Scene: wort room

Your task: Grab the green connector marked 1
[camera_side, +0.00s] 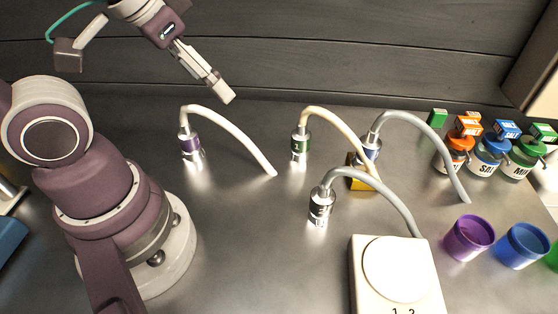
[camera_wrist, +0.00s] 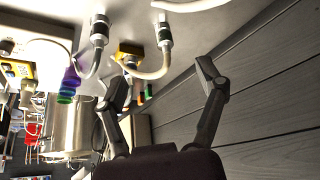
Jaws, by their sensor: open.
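The connector with a green band (camera_side: 300,144) stands upright on the grey worktop, with a cream cable curving right from its top. No number is readable on it. My gripper (camera_side: 222,92) is high above the worktop, up and left of this connector and well apart from it. In the wrist view my gripper (camera_wrist: 162,72) has its two fingers wide apart with nothing between them. A metal connector (camera_wrist: 164,34) shows beyond the fingers there; its band colour is hard to tell.
Other corded connectors stand nearby: a purple-banded one (camera_side: 192,148), a blue-violet one (camera_side: 372,147) by a yellow block (camera_side: 361,182), and a dark-banded one (camera_side: 320,207). A white device (camera_side: 361,280), coloured cups (camera_side: 469,238) and lidded jars (camera_side: 487,156) are right. A dark panelled wall (camera_side: 330,45) is behind.

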